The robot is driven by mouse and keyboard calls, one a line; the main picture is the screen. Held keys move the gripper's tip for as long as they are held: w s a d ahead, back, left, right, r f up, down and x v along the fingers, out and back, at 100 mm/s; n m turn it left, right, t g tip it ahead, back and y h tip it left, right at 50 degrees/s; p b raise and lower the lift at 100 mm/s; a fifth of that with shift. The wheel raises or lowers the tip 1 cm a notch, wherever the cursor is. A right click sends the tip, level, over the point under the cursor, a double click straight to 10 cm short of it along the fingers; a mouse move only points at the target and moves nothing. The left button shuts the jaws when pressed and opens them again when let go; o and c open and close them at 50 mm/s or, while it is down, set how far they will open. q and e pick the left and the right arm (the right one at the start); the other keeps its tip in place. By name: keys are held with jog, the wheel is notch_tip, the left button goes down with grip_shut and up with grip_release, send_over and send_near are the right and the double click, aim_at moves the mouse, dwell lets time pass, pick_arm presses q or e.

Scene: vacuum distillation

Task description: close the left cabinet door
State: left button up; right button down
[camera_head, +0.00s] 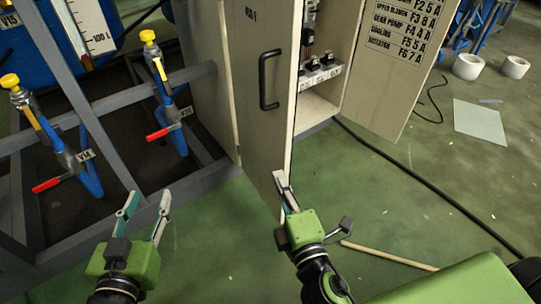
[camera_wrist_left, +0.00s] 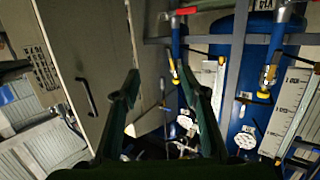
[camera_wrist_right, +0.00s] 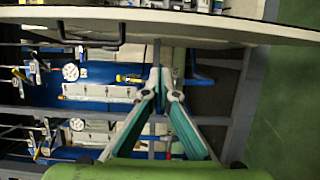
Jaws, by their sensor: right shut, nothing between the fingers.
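The left cabinet door (camera_head: 258,110) is a beige panel with a black bar handle (camera_head: 268,80). It stands partly open, with a gap to the cabinet interior at its right edge. My right gripper (camera_head: 281,179) is shut and empty at the door's lower right part; whether it touches is unclear. In the right wrist view the door (camera_wrist_right: 200,27) crosses the top, beyond the closed fingertips (camera_wrist_right: 161,75). My left gripper (camera_head: 149,196) is open and empty, low and left of the door. The left wrist view also shows the door (camera_wrist_left: 75,50) and handle (camera_wrist_left: 88,97).
The right cabinet door (camera_head: 385,90), with a printed list, stands wide open. A grey frame (camera_head: 130,190) with blue pipes and a red-handled valve (camera_head: 160,134) is at the left. A black cable (camera_head: 430,190) and a wooden stick (camera_head: 390,256) lie on the green floor.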

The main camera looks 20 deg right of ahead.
aim_at(284, 144)
pick_arm(q)
jog(key=s+a+f+g+y+p, duration=0.1)
jog(key=s+f+g, duration=0.2)
jog(key=f, duration=0.3)
jog(key=shift+a+p, duration=0.2)
jog(key=shift+p, duration=0.1)
pick_arm(e)
jog(key=w+d, duration=0.1)
jog(key=w, duration=0.2)
jog(key=w+d, duration=0.1)
jog(key=w, duration=0.3)
jog(key=w+d, duration=0.2)
jog(key=w, duration=0.2)
jog(key=shift+d+r, duration=0.1)
jog(key=shift+r, duration=0.05)
pick_arm(q)
jog(key=shift+s+f+g, duration=0.1)
jog(key=shift+s+g, duration=0.05)
jog(key=shift+g, duration=0.15)
pick_arm(e)
jog(key=shift+d, duration=0.15)
